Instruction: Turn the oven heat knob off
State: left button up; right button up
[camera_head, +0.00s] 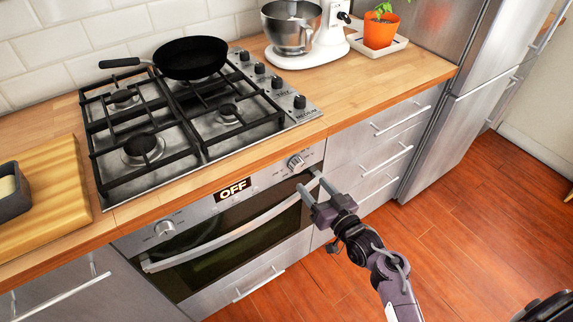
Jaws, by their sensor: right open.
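The oven (210,263) is built in under the counter, with a steel panel and a dark glass door. A display (233,189) on the panel reads "OFF". One round knob (165,229) is at the panel's left end and another knob (296,162) is at its right end. I cannot tell from the picture which one is the heat knob. My right gripper (310,188) is open and empty, its two fingers apart, just below the right knob near the right end of the door handle (236,232). It appears apart from the knob. My left gripper is not in view.
A gas hob (188,125) with a black pan (190,58) is above the oven. A stand mixer (296,30) and a potted plant (380,30) stand on the counter. Drawers and a fridge (462,85) are to the right. The wooden floor (475,220) is mostly clear.

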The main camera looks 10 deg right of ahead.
aim_at(299, 169)
jog(key=x, duration=0.3)
jog(key=shift+w+r, duration=0.1)
jog(key=shift+r, duration=0.15)
jog(key=x, duration=0.3)
jog(key=shift+w+a+f, duration=0.1)
jog(key=shift+w+f, duration=0.1)
jog(key=shift+w, duration=0.2)
jog(key=shift+c, duration=0.8)
jog(key=c, duration=0.8)
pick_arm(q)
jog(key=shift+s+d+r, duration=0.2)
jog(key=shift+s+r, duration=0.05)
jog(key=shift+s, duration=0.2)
